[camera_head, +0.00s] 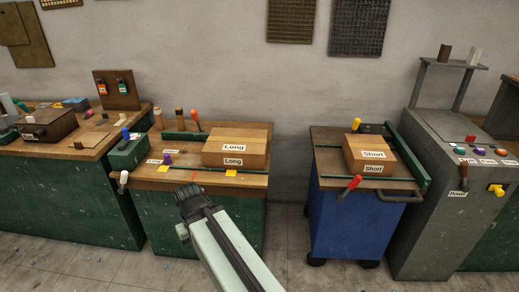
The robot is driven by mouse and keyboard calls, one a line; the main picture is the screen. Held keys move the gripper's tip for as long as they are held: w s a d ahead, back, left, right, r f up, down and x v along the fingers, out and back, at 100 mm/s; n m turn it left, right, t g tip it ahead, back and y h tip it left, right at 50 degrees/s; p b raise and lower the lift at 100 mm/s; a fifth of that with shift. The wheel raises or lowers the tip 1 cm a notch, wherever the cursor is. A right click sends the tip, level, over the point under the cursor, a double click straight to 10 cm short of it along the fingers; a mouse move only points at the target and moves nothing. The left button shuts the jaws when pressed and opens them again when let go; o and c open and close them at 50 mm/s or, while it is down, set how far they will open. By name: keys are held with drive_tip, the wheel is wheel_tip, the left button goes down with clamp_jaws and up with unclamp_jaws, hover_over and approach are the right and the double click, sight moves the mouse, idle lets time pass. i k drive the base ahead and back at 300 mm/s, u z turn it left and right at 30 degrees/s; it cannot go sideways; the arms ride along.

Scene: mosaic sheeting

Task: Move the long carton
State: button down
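The long carton (224,135), a brown box labelled "Long" on its top and front, lies on the right part of a wooden-topped green workbench (146,180). A green rail runs along its front edge. My gripper (187,190) is dark, at the end of my pale arm. In the picture it is in front of the bench's front edge, left of and below the carton, and apart from it. Its fingertips are too small and dark to show whether they are open or shut.
A blue wheeled cart (350,220) at the right holds a short carton (361,145) labelled "Short". Tool handles (179,117) stand behind the long carton's left side. A green box (128,153) sits at the bench's left. Floor shows between bench and cart.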

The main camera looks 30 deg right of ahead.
sight(228, 148)
drive_tip(key=i, duration=0.9)
drive_tip(key=z, duration=0.05)
